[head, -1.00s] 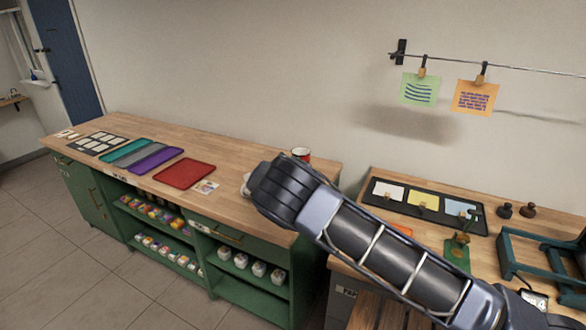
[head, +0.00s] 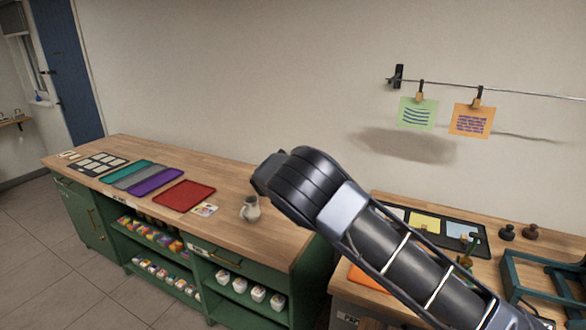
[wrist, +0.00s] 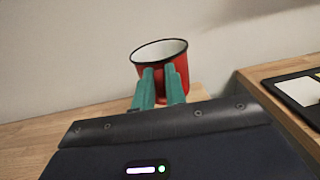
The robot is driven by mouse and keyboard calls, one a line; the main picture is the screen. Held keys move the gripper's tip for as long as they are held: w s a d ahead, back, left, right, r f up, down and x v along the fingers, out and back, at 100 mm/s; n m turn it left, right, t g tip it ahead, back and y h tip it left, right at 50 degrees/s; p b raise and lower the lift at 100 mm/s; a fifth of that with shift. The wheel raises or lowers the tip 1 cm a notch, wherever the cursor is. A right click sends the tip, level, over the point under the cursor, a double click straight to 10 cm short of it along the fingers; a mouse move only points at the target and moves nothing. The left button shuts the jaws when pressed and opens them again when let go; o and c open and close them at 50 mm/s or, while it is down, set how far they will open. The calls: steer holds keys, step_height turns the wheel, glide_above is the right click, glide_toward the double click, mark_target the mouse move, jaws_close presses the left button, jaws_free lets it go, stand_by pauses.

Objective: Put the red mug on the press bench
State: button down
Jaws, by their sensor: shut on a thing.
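The red mug (wrist: 182,70), with a white inside and dark rim, is in the wrist view. It is upright, with the two teal fingers of my gripper (wrist: 160,71) closed on its near side. The fingers hide part of its front and its base, so I cannot tell whether it is clear of the wood behind. In the head view my arm hides the mug and the gripper. The wooden bench on the right with the green-framed press (head: 515,275) appears to be the press bench (head: 497,254). Its edge seems to show right in the wrist view (wrist: 262,74).
A long green counter (head: 225,187) stands left, with a grey pitcher (head: 250,209), a red tray (head: 184,196) and other mats on it. A dark tray of coloured cards (head: 425,224) and two dark knobbed tools (head: 507,232) occupy the right bench's back. A gap separates the benches.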

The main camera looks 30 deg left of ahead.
steer(key=shift+r, duration=1.15)
